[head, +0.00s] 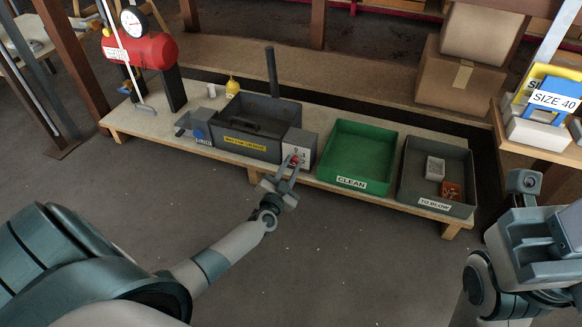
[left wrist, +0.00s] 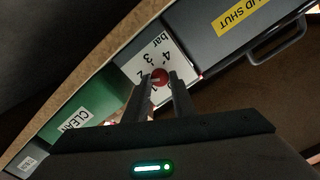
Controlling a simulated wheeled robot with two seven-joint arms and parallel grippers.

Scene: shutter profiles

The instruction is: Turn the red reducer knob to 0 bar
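The red reducer knob (head: 295,161) sits on the pale dial plate (head: 300,147) at the right end of the grey box. In the left wrist view the knob (left wrist: 160,76) stands in front of a white scale (left wrist: 147,62) marked bar, with numbers around it. A small pale mark on the knob's left side points roughly towards the 1 and 2. My left gripper (head: 289,178) is at the knob. Its two fingers (left wrist: 161,80) stand apart on either side of the knob, but contact is unclear. My right gripper (head: 525,184) is far right, its fingers unclear.
The grey box (head: 262,112) carries a yellow LID SHUT label. The green CLEAN tray (head: 355,142) stands just right of the dial, and the grey TO BLOW tray (head: 415,180) farther right. A red tank (head: 147,51) with a gauge stands left. The floor in front is clear.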

